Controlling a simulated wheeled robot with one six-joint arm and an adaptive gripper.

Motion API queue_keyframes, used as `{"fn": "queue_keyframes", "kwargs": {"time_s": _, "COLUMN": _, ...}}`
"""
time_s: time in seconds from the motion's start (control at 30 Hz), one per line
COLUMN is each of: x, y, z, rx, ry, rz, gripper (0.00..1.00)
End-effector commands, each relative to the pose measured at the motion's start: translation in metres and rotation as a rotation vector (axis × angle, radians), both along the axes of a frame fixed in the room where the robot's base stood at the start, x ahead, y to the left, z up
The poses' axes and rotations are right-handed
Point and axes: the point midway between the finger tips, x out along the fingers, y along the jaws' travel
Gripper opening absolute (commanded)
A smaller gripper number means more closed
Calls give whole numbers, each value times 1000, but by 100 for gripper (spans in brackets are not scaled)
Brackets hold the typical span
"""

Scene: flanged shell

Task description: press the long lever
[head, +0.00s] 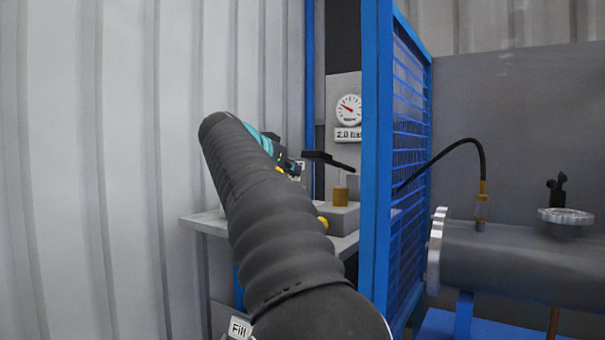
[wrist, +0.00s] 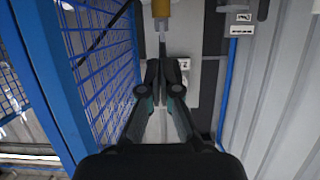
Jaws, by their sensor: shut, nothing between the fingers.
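The long lever (head: 328,160) is a dark bar above a brass cylinder (head: 340,195) on a grey block, seen in the head view. It slopes slightly down to the right. My gripper (head: 297,169) is just left of the lever's left end, partly hidden behind my arm. I cannot tell whether they touch. In the wrist view my gripper (wrist: 160,63) has its fingers together and empty. A brass part (wrist: 161,8) with a thin grey rod below it shows past the fingertips. I cannot make out the lever bar for certain in the wrist view.
A blue mesh fence (head: 376,150) stands close on the right and also shows in the wrist view (wrist: 95,55). A corrugated wall (head: 130,120) is on the left. A pressure gauge (head: 349,108) is behind the lever. A grey flanged shell (head: 510,260) lies beyond the fence.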

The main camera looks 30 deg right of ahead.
Motion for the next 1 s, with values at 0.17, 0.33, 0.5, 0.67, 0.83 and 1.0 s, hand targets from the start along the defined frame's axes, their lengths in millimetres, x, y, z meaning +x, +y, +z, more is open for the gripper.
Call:
{"fn": "queue_keyframes", "kwargs": {"time_s": 0.17, "x": -6, "y": 14, "z": 1, "rx": 0, "ry": 0, "rz": 1, "gripper": 0}}
{"fn": "queue_keyframes", "kwargs": {"time_s": 0.33, "x": -7, "y": 16, "z": 2, "rx": -1, "ry": 0, "rz": 0, "gripper": 0}}
{"fn": "queue_keyframes", "kwargs": {"time_s": 0.5, "x": -7, "y": 16, "z": 2, "rx": -1, "ry": -2, "rz": 1, "gripper": 0}}
{"fn": "queue_keyframes", "kwargs": {"time_s": 0.67, "x": -7, "y": 16, "z": 2, "rx": -1, "ry": -2, "rz": 1, "gripper": 0}}
{"fn": "queue_keyframes", "kwargs": {"time_s": 0.83, "x": -7, "y": 16, "z": 3, "rx": -1, "ry": -2, "rz": 1, "gripper": 0}}
{"fn": "queue_keyframes", "kwargs": {"time_s": 1.0, "x": -7, "y": 16, "z": 3, "rx": -1, "ry": -2, "rz": 1, "gripper": 0}}
